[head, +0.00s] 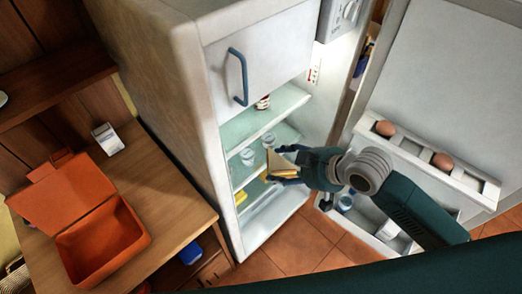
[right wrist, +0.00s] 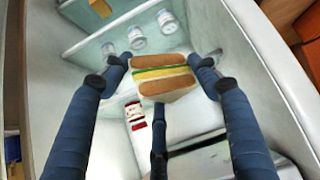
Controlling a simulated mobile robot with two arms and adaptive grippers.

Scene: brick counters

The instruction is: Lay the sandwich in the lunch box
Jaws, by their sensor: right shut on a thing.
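In the right wrist view the sandwich (right wrist: 163,88) shows brown bread with yellow and green filling between the fingers. My right gripper (head: 284,172) is shut on it; the fingers (right wrist: 161,70) press its two sides. The lunch box (head: 140,234) is orange and stands on the wooden counter at the lower left, with its lid (head: 62,193) open toward the back left. My left gripper is in neither view.
The fridge (head: 165,85) stands between the gripper and the counter (head: 180,185). Its door (head: 435,75) is open at the right, with eggs (head: 442,161) in a rack. Glass jars (head: 248,157) stand on the shelves. A small white box (head: 108,139) is behind the lunch box.

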